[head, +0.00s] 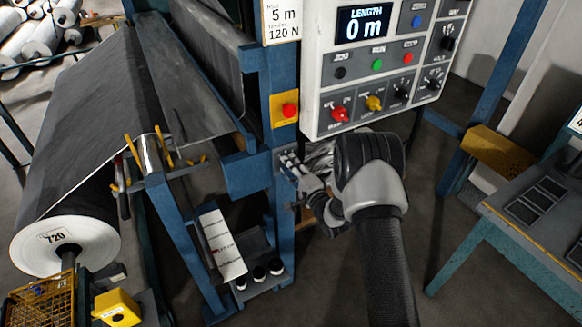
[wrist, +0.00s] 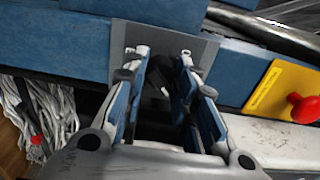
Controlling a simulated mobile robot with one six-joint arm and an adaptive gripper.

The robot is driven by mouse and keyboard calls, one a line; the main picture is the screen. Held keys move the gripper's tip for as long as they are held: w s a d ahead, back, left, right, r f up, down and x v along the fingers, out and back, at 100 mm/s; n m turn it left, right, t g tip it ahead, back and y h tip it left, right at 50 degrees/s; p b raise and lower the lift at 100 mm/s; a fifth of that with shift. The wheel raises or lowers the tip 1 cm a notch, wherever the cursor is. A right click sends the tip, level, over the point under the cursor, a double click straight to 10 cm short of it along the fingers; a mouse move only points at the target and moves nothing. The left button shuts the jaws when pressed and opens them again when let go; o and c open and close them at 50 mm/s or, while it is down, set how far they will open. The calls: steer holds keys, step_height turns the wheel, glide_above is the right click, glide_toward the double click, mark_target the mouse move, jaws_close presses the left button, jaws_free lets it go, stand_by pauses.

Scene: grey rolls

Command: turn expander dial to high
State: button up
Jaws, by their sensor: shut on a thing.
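My gripper (head: 293,168) is at the blue upright post below the control box. In the wrist view, my gripper (wrist: 162,68) has its two blue-padded fingers against a grey plate (wrist: 206,47) on a blue beam. The fingers are closed on a dark knob (wrist: 179,80), which appears to be the expander dial. Most of the knob is hidden between the fingers, and its pointer and setting cannot be read. Small white marks show on the plate at both fingertips. In the head view the dial is hidden by my gripper.
A red button (head: 289,110) on a yellow plate sits just above my gripper; the red button (wrist: 307,107) is right in the wrist view. The control box (head: 318,80) shows length 0 m. A large grey roll (head: 65,245) is left. A bench (head: 535,215) stands right.

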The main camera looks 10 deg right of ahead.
steer(key=o, duration=1.1)
steer(key=v, duration=1.2)
steer(key=shift+r, duration=0.1)
